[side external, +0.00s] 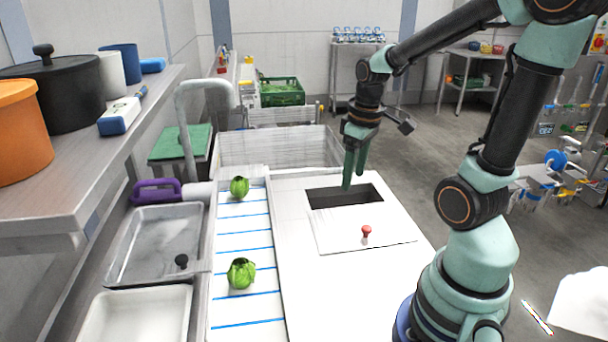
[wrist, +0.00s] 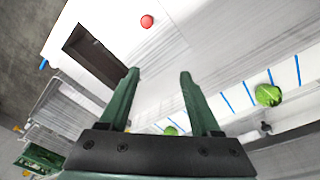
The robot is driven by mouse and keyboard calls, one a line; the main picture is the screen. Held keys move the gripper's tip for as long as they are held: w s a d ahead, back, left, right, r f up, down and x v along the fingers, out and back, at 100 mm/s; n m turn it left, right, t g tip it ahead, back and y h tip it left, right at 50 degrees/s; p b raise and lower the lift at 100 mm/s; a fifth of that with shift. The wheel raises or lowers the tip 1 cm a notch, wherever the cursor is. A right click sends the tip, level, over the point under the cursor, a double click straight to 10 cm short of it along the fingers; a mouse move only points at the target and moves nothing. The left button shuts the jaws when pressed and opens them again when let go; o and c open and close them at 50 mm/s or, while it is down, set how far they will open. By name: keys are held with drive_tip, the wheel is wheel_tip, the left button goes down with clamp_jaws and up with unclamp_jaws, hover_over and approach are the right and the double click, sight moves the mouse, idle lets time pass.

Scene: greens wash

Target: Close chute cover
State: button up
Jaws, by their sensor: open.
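The chute cover (side external: 340,235) is a flat white panel with a red knob (side external: 366,231). It lies on the white worktop just in front of the dark chute opening (side external: 330,197), leaving the opening uncovered. In the wrist view, the red knob (wrist: 147,21) is at the top and the dark opening (wrist: 95,55) is at upper left. My gripper (side external: 354,176) is above the far side of the opening, pointing down, apart from the cover and knob. Its two green fingers (wrist: 158,85) are spread with nothing between them.
A white belt with blue lines (side external: 247,222) runs left of the worktop and carries two green heads (side external: 241,273) (side external: 239,187). Metal sink basins (side external: 155,245) and a shelf with pots (side external: 60,90) stand further left. A pale crate (side external: 275,150) stands behind the worktop.

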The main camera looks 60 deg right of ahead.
drive_tip(key=g, duration=0.1)
hover_over(367, 227)
wheel_tip(367, 227, down, 3)
drive_tip(key=shift+y, duration=0.3)
wheel_tip(367, 227, down, 12)
drive_tip(key=shift+f, duration=0.2)
clamp_jaws()
idle(1.3)
